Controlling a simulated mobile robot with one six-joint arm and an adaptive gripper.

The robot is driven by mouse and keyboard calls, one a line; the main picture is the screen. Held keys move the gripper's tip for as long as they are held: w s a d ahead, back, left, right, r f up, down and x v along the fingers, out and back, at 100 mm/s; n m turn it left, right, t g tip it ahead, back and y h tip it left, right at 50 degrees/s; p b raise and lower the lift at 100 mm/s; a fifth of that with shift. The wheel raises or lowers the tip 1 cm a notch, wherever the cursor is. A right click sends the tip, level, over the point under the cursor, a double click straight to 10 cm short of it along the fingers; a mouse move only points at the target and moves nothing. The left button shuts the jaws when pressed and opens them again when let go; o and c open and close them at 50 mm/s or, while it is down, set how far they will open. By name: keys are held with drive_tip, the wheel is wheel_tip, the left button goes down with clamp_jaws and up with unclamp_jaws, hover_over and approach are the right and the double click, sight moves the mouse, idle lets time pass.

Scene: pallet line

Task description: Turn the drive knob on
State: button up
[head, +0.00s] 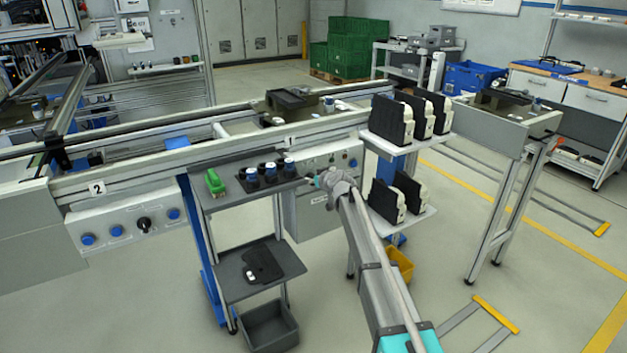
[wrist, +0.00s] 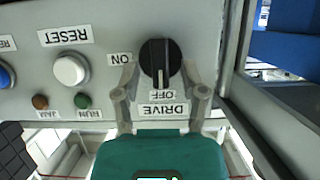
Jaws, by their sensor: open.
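The drive knob (wrist: 160,58) is black and round, on a grey control panel (wrist: 110,20) in the wrist view. Its white mark points down at the OFF label (wrist: 162,95). The ON label (wrist: 121,59) is to its left, and the lettering is upside down. My gripper (wrist: 161,75) is open, with one finger on each side of the knob's lower part. I cannot tell whether the fingers touch it. In the head view my gripper (head: 322,180) is at the panel marked 1, and I cannot make out the knob there.
A white RESET button (wrist: 70,70) is left of the knob. A shelf of black cups (head: 268,172) is left of my gripper. A rack with black-and-white parts (head: 422,118) stands close on the right. Panel 2 (head: 115,228) has another black knob (head: 144,224).

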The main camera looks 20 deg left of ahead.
clamp_jaws()
drive_tip(key=shift+w+m, duration=0.1)
drive_tip(key=shift+m, duration=0.2)
drive_tip(key=shift+w+d+f+m+g+y+b, duration=0.15)
drive_tip(key=shift+m+g+y+b, duration=0.35)
drive_tip(key=shift+m+y+b, duration=1.25)
drive_tip(key=shift+w+d+f+m+g+y+b, duration=0.2)
drive_tip(key=shift+m+g+y+b, duration=0.65)
drive_tip(key=shift+m, duration=1.65)
drive_tip(key=shift+w+f+m+g+y+b, duration=0.25)
drive_tip(key=shift+m+y+b, duration=0.65)
drive_tip(key=shift+m+b, duration=1)
drive_tip(key=shift+s+m, duration=0.1)
drive_tip(key=shift+m, duration=0.25)
drive_tip(key=shift+c, duration=0.9)
unclamp_jaws()
drive_tip(key=shift+r, duration=0.1)
drive_tip(key=shift+o, duration=0.9)
